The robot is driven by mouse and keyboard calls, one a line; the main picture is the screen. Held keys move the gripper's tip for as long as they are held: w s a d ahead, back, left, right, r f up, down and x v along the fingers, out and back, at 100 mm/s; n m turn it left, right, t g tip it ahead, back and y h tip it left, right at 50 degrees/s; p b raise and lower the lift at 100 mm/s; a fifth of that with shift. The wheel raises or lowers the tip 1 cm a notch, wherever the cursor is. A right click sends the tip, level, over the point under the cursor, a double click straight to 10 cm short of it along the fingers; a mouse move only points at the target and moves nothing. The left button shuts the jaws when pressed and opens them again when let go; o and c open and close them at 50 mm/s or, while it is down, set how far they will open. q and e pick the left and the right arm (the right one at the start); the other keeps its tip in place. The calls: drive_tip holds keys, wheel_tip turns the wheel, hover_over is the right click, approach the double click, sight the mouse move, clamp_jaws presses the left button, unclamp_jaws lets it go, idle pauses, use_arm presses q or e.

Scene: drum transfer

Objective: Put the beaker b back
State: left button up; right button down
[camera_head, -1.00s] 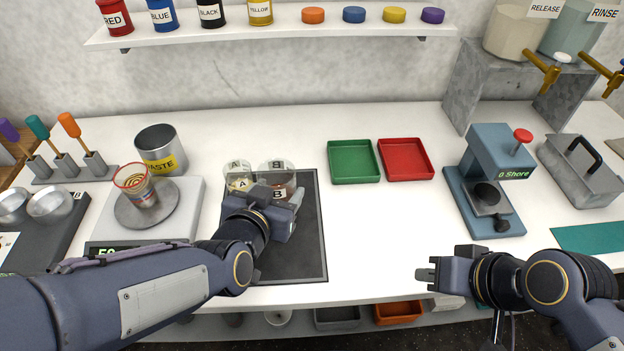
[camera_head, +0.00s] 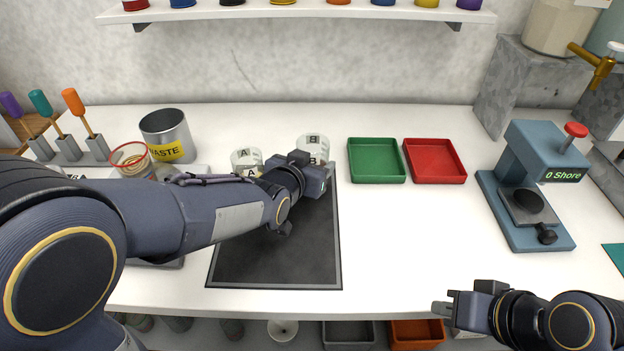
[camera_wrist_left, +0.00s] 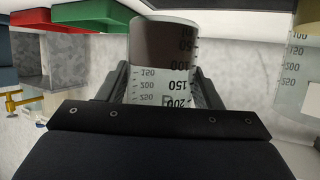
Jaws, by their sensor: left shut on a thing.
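Beaker b (camera_head: 313,146) is at the back edge of the dark mat (camera_head: 275,250), partly hidden behind my left gripper (camera_head: 318,172). My left gripper is shut on it. In the left wrist view beaker b (camera_wrist_left: 163,50) stands between the two fingers, with its graduations and a dark content showing. Beaker a (camera_head: 246,160) is just to its left, apart from it, and shows at the right edge of the left wrist view (camera_wrist_left: 303,75). My right gripper (camera_head: 446,304) is at the front right, away from the beakers; its fingers are too small to judge.
A green tray (camera_head: 377,177) and a red tray (camera_head: 436,177) lie right of beaker b. A waste can (camera_head: 168,138) and a glass (camera_head: 131,158) stand left. A blue press (camera_head: 540,160) is at the right. The front middle of the table is clear.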

use_arm(q)
drive_tip(key=shift+w+f+b, duration=0.15)
drive_tip(key=shift+f+b, duration=0.05)
drive_tip(key=shift+f, duration=0.75)
drive_tip(key=shift+w+f+b, duration=0.1)
drive_tip(key=shift+f+b, duration=0.1)
drive_tip(key=shift+f, duration=0.7)
drive_tip(key=shift+f, duration=0.1)
drive_tip(key=o, duration=0.7)
drive_tip(key=shift+f, duration=0.15)
drive_tip(key=shift+c, duration=0.2)
drive_tip(key=o, duration=0.5)
drive_tip(key=shift+c, duration=0.2)
